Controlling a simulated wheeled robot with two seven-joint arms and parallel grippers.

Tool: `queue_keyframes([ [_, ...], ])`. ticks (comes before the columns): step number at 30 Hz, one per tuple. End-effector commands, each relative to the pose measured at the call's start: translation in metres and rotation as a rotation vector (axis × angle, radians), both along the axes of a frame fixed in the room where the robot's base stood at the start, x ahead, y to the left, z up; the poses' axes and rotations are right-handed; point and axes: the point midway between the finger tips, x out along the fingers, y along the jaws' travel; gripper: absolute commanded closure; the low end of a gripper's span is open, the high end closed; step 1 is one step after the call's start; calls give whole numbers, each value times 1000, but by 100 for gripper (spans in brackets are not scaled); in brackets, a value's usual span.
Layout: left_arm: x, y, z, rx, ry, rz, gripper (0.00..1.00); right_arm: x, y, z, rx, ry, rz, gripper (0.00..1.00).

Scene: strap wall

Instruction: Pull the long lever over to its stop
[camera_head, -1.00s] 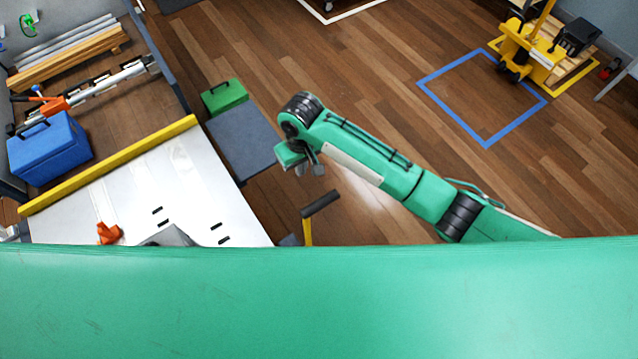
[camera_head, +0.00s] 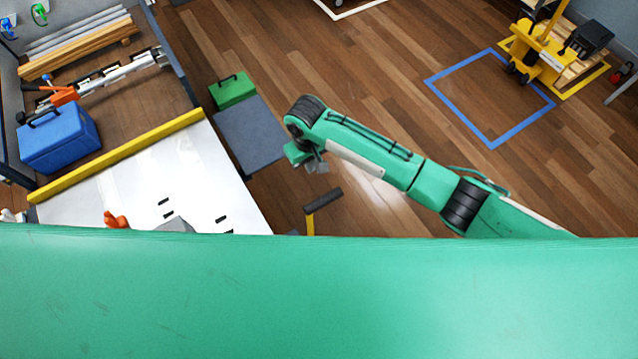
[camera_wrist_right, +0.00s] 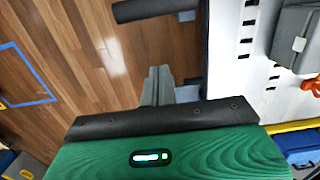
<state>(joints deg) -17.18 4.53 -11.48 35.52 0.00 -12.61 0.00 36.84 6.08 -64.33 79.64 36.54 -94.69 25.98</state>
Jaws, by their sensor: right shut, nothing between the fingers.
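The long lever (camera_head: 310,222) is a yellow bar with a black crosswise grip (camera_head: 323,201) at its top, standing beside the white panel's right side. Its lower part is hidden. My right gripper (camera_head: 316,166) is shut and empty, above the black grip in the head view and apart from it. In the right wrist view the closed grey fingers (camera_wrist_right: 157,80) point towards a dark bar (camera_wrist_right: 155,10), which looks like the lever's grip, with a gap between. My left gripper is not in view.
A white panel (camera_head: 190,165) with dark slots and a yellow edge (camera_head: 120,155) lies at the left. A blue box (camera_head: 60,140), a green box (camera_head: 233,89) and a grey platform (camera_head: 250,135) are near it. A large green surface hides the bottom. Wooden floor is open at the right.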

Motion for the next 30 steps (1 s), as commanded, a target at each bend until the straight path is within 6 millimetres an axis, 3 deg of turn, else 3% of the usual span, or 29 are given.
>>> queue_keyframes([
  [8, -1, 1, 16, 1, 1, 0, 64, -3, -2, -55, -3, 1, -1, 100],
  [18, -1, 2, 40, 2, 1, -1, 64, -32, -22, -61, 0, -1, 0, 100],
  [30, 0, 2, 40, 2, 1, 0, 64, -35, -24, -63, 0, -2, 0, 100],
])
